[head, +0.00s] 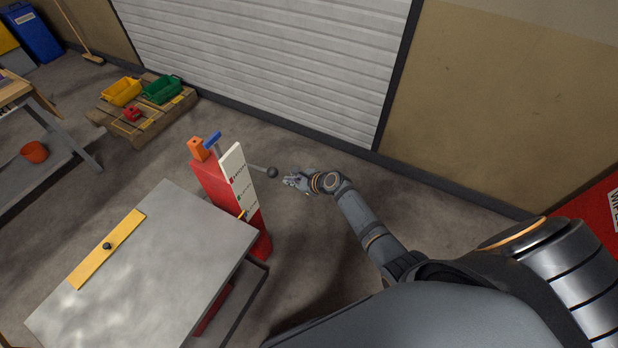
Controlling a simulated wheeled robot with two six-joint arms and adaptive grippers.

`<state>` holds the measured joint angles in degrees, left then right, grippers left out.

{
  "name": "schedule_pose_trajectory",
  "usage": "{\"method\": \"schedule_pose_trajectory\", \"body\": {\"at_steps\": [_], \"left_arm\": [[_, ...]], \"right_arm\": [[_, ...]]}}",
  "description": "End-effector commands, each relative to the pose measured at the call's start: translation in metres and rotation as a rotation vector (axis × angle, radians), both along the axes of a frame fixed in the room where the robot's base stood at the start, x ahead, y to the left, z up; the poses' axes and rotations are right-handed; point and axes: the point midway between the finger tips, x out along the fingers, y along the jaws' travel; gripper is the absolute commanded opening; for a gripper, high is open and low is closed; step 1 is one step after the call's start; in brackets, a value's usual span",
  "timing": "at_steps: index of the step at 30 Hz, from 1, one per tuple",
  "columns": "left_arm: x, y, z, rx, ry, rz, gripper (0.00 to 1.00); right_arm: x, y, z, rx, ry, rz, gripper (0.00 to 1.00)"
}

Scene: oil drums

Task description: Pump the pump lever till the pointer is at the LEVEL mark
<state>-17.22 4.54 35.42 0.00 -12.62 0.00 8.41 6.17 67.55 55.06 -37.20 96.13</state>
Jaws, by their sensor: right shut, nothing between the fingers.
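A tall red pump stand (208,180) stands at the far right edge of the grey table. A white scale board (238,178) with red and green marks is on its right side. The pump lever (271,172) is a thin rod ending in a dark round knob, sticking out to the right from behind the board. My right gripper (290,181) is shut and empty, just right of the knob; I cannot tell whether it touches it. My left gripper is out of view.
A grey table (190,230) with a yellow bar (108,247) fills the lower left. A wooden pallet (150,130) with yellow and green bins stands behind. A white shutter (270,60) closes the back. Floor right of the pump is clear.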

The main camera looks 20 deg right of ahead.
Motion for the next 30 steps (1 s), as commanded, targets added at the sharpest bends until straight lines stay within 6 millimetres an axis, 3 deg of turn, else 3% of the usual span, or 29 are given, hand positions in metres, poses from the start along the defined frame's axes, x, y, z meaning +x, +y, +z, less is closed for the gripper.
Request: {"method": "schedule_pose_trajectory", "body": {"at_steps": [1,7,12,18,30], "left_arm": [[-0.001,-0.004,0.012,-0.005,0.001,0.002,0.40],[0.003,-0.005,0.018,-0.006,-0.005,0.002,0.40],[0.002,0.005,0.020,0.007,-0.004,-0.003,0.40],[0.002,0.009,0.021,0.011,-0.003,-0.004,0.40],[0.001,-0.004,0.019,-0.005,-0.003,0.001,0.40]], "right_arm": [[-0.008,-0.007,0.020,-0.008,-0.007,0.001,0.00],[-0.036,-0.023,0.049,-0.010,-0.003,0.002,0.00],[-0.050,-0.031,0.064,-0.010,0.000,0.002,0.00],[-0.055,-0.033,0.070,-0.009,0.002,0.002,0.00],[-0.055,-0.033,0.069,-0.009,0.002,0.001,0.00]]}}
